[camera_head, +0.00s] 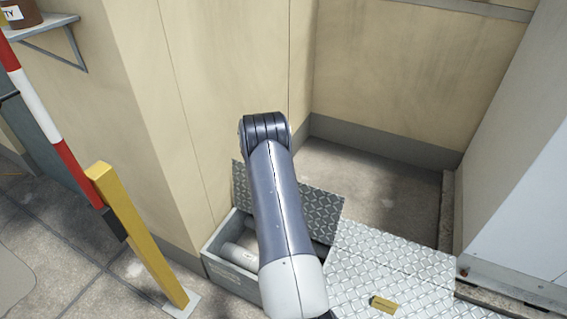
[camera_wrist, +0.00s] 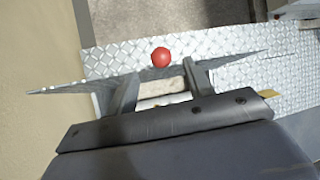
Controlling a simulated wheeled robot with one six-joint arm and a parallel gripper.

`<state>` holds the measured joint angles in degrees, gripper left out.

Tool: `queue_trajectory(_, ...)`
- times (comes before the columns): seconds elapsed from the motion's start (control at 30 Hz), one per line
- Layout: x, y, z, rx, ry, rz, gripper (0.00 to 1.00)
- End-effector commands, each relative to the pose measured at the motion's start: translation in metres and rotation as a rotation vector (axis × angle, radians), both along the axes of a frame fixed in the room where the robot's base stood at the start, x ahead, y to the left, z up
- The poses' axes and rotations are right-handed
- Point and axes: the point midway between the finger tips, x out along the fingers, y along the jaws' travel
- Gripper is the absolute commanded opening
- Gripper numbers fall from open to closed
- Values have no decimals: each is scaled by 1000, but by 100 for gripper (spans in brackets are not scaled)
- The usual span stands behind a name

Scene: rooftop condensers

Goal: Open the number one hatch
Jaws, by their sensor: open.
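A diamond-plate hatch lid (camera_head: 316,204) stands raised and tilted at the back of a grey open box (camera_head: 222,272). Inside the box lies a pale cylinder (camera_head: 240,255). A second diamond-plate lid (camera_head: 390,262) lies flat to the right and carries a small yellow tag (camera_head: 384,304). I cannot read a number on either lid. In the wrist view, my gripper (camera_wrist: 160,70) is open, its fingers on either side of a red ball knob (camera_wrist: 161,57) against the plate (camera_wrist: 225,62). I cannot tell whether they touch the knob. In the head view my arm hides the gripper.
Beige walls (camera_head: 400,75) enclose the recess behind the lids. A yellow post (camera_head: 140,235) and a red-and-white pole (camera_head: 38,105) stand at the left. A pale cabinet (camera_head: 520,200) bounds the right. A shelf (camera_head: 45,27) juts out at the upper left.

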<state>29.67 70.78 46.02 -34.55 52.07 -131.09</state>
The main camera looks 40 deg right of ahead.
Motion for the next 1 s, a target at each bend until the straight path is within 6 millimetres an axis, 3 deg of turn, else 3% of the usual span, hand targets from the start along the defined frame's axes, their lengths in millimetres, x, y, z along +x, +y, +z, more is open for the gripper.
queue_trajectory(0.23, 0, 14, 24, 0, 2, 0, 49)
queue_trajectory(0.63, -1, 16, 25, 1, 2, -1, 49)
queue_trajectory(0.77, -1, 12, 19, 2, 3, -2, 49)
queue_trajectory(1.0, -1, -8, -15, 2, 3, -2, 49)
